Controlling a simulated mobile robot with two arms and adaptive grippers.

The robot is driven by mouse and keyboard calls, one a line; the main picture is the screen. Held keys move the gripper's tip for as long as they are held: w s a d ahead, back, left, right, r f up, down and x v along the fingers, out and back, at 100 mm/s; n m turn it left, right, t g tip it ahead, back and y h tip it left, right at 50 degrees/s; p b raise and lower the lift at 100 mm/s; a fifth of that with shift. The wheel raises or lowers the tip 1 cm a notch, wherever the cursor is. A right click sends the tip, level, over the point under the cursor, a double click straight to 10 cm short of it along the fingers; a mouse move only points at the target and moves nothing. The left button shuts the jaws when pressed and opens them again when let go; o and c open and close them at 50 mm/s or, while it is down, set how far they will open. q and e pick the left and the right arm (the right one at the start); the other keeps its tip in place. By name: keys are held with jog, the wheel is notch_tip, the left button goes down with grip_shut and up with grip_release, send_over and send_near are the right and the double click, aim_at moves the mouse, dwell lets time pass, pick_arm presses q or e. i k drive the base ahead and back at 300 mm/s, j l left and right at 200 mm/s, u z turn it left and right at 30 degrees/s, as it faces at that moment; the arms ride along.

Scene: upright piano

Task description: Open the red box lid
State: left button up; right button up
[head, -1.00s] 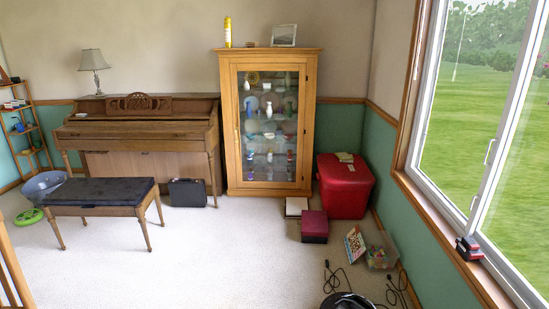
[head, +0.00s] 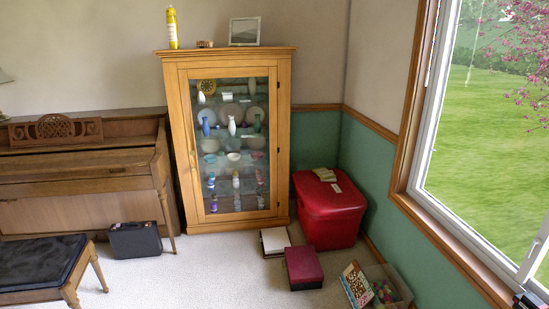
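A large red box (head: 330,218) with a closed lid (head: 328,192) stands in the corner, right of the glass cabinet and against the green wall. Some yellowish papers or booklets (head: 324,174) and a small pale item (head: 336,188) lie on its lid. A smaller dark red box (head: 303,268), also closed, sits on the carpet in front of it.
The glass-door cabinet (head: 230,140) stands left of the red box. A white box (head: 275,241), a book (head: 357,285) and a clear bin (head: 390,284) lie on the floor nearby. The piano (head: 80,180), bench (head: 40,266) and black case (head: 135,240) are at left. Carpet (head: 200,280) in front is clear.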

aim_at(303, 263)
jog(key=i+j+z, duration=0.15)
jog(key=j, duration=0.25)
jog(key=i+j+z, duration=0.15)
jog(key=j, duration=0.25)
jog(key=i+j+z, duration=0.2)
jog(key=j, duration=0.25)
jog(key=j+z, duration=0.15)
jog(key=j, duration=0.25)
jog(key=i+j+z, duration=0.15)
jog(key=j, duration=0.35)
jog(key=i+l, duration=0.1)
jog(key=i, duration=0.45)
jog(key=i+l, duration=0.1)
jog(key=i, duration=0.4)
jog(key=l+z, duration=0.05)
